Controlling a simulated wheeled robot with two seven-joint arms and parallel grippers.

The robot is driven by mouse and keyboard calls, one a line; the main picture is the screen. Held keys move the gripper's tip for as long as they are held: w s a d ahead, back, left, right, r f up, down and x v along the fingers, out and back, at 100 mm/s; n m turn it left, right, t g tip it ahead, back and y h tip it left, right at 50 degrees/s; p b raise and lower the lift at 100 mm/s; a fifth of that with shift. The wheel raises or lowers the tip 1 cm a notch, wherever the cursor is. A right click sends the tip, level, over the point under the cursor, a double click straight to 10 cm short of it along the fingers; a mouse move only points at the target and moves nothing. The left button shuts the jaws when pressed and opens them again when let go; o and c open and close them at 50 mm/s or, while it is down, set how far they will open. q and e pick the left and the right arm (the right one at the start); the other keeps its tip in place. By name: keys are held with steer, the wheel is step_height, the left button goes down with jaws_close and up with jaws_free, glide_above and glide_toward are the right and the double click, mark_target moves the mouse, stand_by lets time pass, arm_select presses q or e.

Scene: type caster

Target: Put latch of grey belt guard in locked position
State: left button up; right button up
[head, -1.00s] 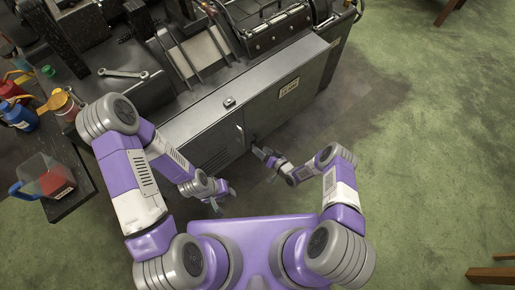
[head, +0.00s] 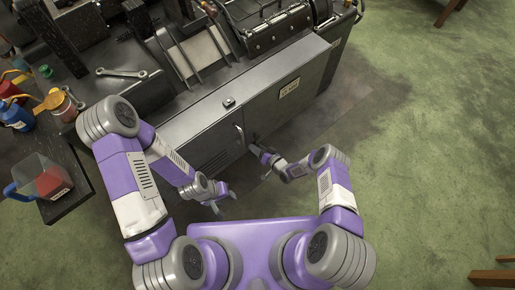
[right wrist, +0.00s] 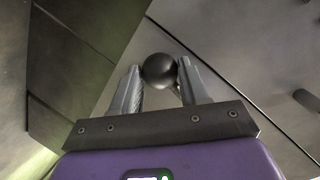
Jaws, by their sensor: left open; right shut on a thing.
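My right gripper (head: 256,150) is at the machine's front, just right of that handle. In the right wrist view my right gripper (right wrist: 157,82) is shut on a round black knob (right wrist: 159,69), which sits between its fingertips. The knob seems to belong to the latch, but the rest of the latch is hidden. My left gripper (head: 225,200) is open and empty, over the floor in front of the machine.
A dark bench (head: 70,203) at the left holds a clear jug with a blue handle (head: 45,178), bottles and cups. A wrench (head: 122,73) lies on the machine top. The green floor (head: 430,150) at the right is clear, apart from stool parts (head: 492,275) near the edges.

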jaws_close()
steer(key=shift+s+a+r+m+g+y, duration=0.15)
steer(key=shift+s+a+m+y, duration=0.15)
steer(key=shift+m, duration=0.25)
steer(key=shift+s+a+r+m+g+y, duration=0.1)
steer(key=shift+s+a+r+m+g, duration=0.1)
steer(key=shift+a+m, duration=0.3)
steer(key=shift+d, duration=0.1)
steer(key=o, duration=1.2)
jaws_free()
steer(key=p+v, duration=0.2)
steer(key=v, duration=0.5)
steer(key=shift+s+d, duration=0.2)
steer(key=shift+s, duration=0.05)
